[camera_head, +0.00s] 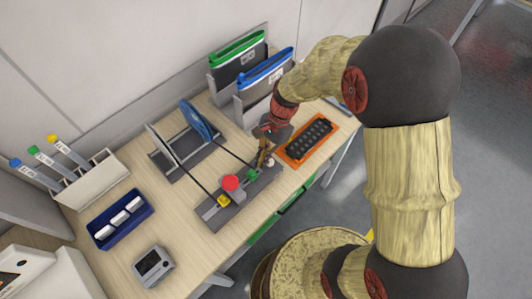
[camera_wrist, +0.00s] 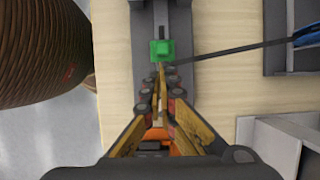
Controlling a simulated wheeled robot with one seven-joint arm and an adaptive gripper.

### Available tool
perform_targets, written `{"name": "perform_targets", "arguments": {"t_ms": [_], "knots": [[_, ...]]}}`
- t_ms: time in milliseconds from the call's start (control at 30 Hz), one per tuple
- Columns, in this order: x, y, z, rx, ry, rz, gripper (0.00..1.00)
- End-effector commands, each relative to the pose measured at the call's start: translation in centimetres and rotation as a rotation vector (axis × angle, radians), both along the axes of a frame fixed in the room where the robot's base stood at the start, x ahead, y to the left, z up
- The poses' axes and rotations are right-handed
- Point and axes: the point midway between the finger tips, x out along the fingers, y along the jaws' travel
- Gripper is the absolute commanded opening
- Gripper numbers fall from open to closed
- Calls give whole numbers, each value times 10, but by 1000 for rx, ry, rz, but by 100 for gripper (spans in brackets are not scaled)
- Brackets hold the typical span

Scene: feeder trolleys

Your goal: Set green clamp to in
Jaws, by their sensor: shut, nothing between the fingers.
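The green clamp (camera_wrist: 162,50) sits on a grey track fixture (camera_wrist: 181,14) in the wrist view, near the top middle. It also shows in the head view as a small green block (camera_head: 253,173) on the fixture. My gripper (camera_wrist: 160,75) is shut and empty, with its fingertips just below the clamp in the wrist view. I cannot tell whether the tips touch the clamp. In the head view my gripper (camera_head: 264,160) is at the right end of the fixture. A yellow clamp (camera_head: 223,201) and a red round button (camera_head: 230,183) are farther left on the fixture.
A dark strap (camera_wrist: 235,54) runs from the clamp toward a reel stand with a blue reel (camera_head: 195,120). An orange tray (camera_head: 291,160) lies to the right of my gripper. Bins with green (camera_head: 238,47) and blue (camera_head: 265,70) tops stand behind. The table front is clear.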

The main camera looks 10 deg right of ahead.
Motion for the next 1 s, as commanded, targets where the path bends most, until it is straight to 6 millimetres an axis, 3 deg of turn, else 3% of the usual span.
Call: {"name": "perform_targets", "arguments": {"t_ms": [467,800,1000], "knots": [[-2,3,-6,0,0,1,0],[-29,43,-4,1,0,3,0],[-32,46,-7,0,0,0,0]]}}
